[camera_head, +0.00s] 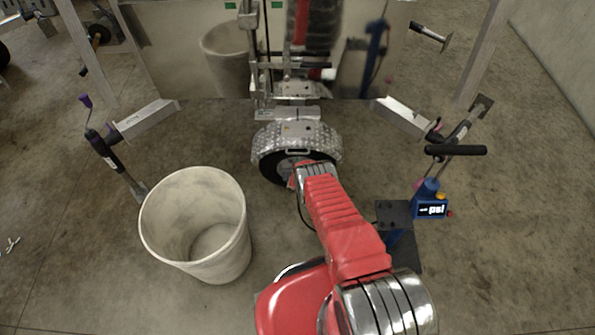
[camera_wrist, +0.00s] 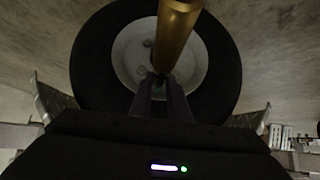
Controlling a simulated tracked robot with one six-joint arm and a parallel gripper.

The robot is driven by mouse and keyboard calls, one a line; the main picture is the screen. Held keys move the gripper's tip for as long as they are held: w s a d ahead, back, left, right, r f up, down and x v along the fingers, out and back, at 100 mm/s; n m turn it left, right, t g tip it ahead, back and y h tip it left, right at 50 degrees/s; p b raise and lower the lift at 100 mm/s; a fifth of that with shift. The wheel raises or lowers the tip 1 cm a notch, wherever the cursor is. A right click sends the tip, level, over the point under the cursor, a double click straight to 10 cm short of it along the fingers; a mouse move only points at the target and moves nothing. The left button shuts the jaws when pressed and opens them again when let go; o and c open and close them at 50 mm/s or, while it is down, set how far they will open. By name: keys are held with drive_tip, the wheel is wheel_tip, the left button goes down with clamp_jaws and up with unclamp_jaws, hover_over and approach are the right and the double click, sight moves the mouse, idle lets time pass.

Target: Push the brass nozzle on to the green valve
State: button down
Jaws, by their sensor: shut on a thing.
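The brass nozzle (camera_wrist: 174,35) is a thick gold cylinder coming down from the top of the wrist view. My gripper (camera_wrist: 159,84) is shut on it near its lower end, with a dark finger on each side. Behind them is the wheel, a black tyre (camera_wrist: 88,65) around a pale hub (camera_wrist: 125,52). A faint greenish spot shows between the fingers, too small to tell whether it is the green valve. In the head view, my red arm reaches to the wheel (camera_head: 267,170) under a tread-plate fender, and hides the nozzle and the valve.
A blue pump with a psi display (camera_head: 432,210) and black T-handle (camera_head: 456,150) stands right of my arm. A large pale bucket (camera_head: 196,225) stands on the left. Trailer jacks stand on both sides. The concrete floor at far right is clear.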

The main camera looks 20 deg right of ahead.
drive_tip(key=shift+w+d, duration=0.2)
drive_tip(key=shift+w, duration=0.4)
drive_tip(key=shift+w+d, duration=0.2)
drive_tip(key=shift+w, duration=0.4)
drive_tip(key=c, duration=1.6)
unclamp_jaws()
drive_tip(key=shift+s+r, duration=0.15)
drive_tip(key=shift+r, duration=0.05)
drive_tip(key=v, duration=1.3)
drive_tip(key=shift+s, duration=0.1)
idle(0.5)
